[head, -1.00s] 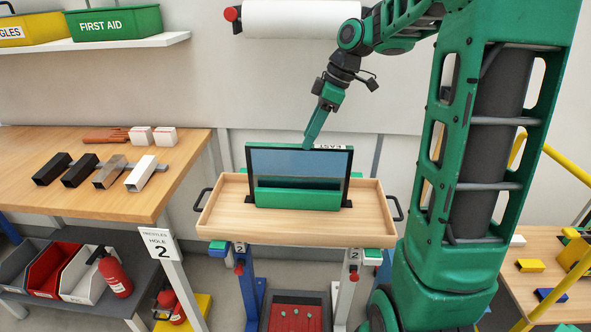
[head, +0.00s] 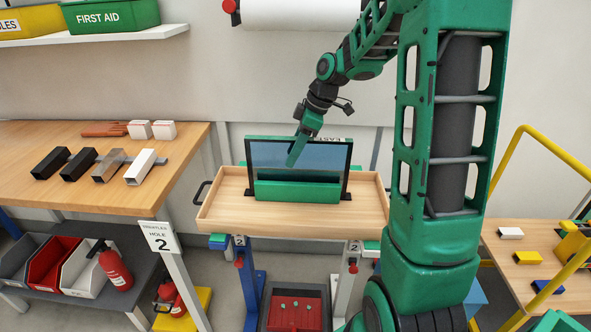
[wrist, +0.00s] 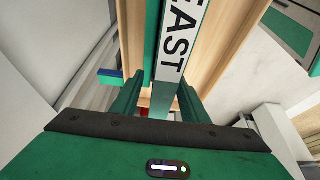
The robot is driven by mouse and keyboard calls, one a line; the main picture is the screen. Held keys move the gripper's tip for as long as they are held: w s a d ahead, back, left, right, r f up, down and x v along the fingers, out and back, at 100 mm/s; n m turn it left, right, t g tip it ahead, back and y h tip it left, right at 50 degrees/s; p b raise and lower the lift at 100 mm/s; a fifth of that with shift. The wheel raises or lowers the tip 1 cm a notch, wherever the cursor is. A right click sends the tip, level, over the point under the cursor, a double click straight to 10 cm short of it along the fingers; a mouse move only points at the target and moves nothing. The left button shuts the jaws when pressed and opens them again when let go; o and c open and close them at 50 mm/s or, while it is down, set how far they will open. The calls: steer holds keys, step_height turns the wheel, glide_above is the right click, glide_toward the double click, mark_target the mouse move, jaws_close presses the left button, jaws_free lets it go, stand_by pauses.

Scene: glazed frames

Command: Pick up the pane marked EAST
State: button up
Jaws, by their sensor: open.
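The pane (head: 325,160) is a bluish glazed sheet with dark sides. It stands upright in a green holder (head: 297,190) on a wooden tray. A white label reading EAST (head: 336,139) shows in part at its top edge. In the wrist view the EAST label (wrist: 178,45) runs along a strip away from me, beside a green strip. My gripper (head: 291,163) points down and overlaps the pane's face in the head view. In the wrist view my open gripper (wrist: 157,103) has one finger on each side of the strip's near end. I cannot tell whether they touch it.
The wooden tray (head: 222,205) has raised edges and dark side handles. A workbench (head: 100,195) at left holds several square bars. A yellow rail (head: 503,170) and a lower table (head: 518,255) are at right. A first aid box (head: 112,18) sits on a shelf above left.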

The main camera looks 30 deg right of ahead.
steer(key=shift+w+a+f, duration=0.1)
steer(key=shift+f, duration=0.2)
steer(key=shift+c, duration=0.6)
jaws_close()
steer(key=shift+r, duration=0.15)
step_height(320, 180, up, 10)
steer(key=shift+f, duration=0.1)
